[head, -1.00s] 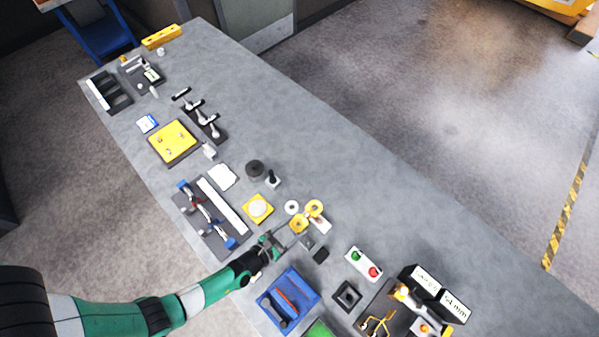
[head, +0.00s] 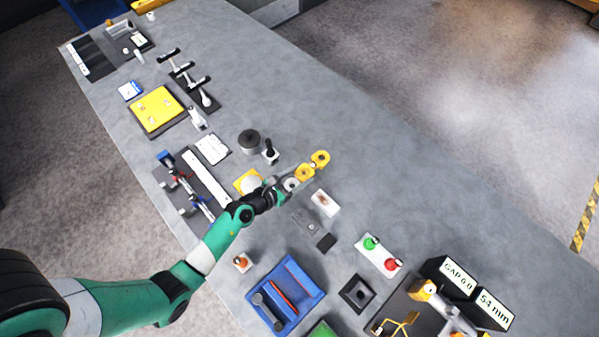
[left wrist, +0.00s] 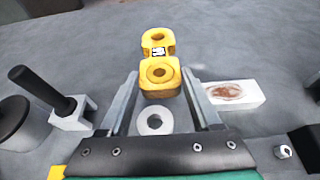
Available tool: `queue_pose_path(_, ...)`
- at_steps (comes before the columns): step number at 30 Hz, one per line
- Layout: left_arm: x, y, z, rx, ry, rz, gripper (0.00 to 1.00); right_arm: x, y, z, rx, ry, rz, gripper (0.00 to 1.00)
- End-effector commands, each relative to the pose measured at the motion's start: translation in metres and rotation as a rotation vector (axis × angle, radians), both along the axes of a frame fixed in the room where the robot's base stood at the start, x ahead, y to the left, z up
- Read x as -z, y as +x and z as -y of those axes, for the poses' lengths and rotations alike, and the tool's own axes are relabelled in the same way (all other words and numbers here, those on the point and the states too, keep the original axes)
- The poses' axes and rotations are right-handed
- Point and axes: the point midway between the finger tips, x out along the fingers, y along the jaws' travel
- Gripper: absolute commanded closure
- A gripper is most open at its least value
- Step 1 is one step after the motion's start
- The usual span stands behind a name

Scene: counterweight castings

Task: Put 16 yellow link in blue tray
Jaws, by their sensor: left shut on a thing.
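The yellow link (head: 304,172) is a two-lobed piece with a round hole in each lobe and a small dark-and-white label. My left gripper (head: 291,190) is shut on its near lobe. In the left wrist view the link (left wrist: 158,44) points away from me between the fingertips (left wrist: 160,84). I cannot tell whether it touches the table. My right gripper is not in view.
A pale washer (left wrist: 154,121) lies below my fingers. A white block with a brown patch (head: 326,202) is to the right. A black knob on a white base (head: 270,153) and a dark round weight (head: 249,140) stand to the left.

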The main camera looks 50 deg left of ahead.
Motion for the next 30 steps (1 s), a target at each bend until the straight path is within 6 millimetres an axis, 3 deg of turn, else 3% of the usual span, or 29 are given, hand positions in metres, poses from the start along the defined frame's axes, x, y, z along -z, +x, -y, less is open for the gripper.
queue_pose_path(1, 0.01, 0.006, -0.005, -0.004, 0.0, 0.008, 1.0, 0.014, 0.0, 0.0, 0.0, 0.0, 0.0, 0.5)
queue_pose_path(9, 0.015, 0.012, -0.01, -0.002, 0.0, 0.006, 1.0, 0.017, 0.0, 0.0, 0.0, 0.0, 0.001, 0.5)
queue_pose_path(16, 0.053, 0.016, -0.015, -0.002, 0.001, 0.005, 1.0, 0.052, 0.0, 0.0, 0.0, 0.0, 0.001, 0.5)
queue_pose_path(27, 0.055, 0.016, -0.014, -0.002, 0.0, 0.005, 1.0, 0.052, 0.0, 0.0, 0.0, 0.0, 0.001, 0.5)
queue_pose_path(28, 0.057, 0.015, -0.014, 0.0, -0.001, 0.0, 0.34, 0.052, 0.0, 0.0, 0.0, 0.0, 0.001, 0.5)
queue_pose_path(30, 0.056, 0.015, -0.014, 0.0, -0.001, 0.001, 0.21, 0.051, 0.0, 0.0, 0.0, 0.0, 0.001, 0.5)
